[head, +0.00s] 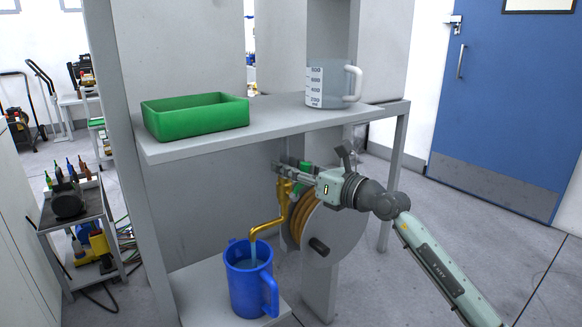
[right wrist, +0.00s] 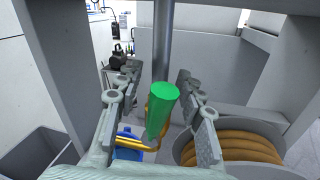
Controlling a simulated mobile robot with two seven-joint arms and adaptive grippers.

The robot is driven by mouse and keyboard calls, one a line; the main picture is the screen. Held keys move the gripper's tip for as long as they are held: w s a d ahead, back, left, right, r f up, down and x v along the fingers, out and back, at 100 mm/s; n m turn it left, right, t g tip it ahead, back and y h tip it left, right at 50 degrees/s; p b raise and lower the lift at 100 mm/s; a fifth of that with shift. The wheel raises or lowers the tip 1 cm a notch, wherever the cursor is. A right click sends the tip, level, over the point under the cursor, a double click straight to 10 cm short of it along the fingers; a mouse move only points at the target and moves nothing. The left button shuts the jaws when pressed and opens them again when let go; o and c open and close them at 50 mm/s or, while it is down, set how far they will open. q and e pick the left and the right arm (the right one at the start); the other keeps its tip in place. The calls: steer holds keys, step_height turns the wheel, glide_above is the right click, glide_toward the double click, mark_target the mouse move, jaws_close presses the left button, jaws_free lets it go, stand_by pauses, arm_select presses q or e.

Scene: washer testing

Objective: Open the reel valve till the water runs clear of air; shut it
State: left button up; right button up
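The reel valve is a brass tap (head: 283,205) with a green handle (head: 305,168), beside the hose reel (head: 322,236) under the shelf. Its curved spout points down into a blue jug (head: 248,281) on the lower ledge. My right gripper (head: 283,172) is at the handle. In the right wrist view the green handle (right wrist: 161,108) stands between the two spread fingers, with gaps on both sides. My left gripper is not in view.
A green tray (head: 196,124) and a clear measuring jug (head: 327,90) stand on the shelf (head: 270,122) above my right gripper. A grey post rises close beyond the handle in the right wrist view. A tool cart (head: 75,215) stands at left.

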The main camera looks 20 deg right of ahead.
jaws_close()
stand_by(0.5)
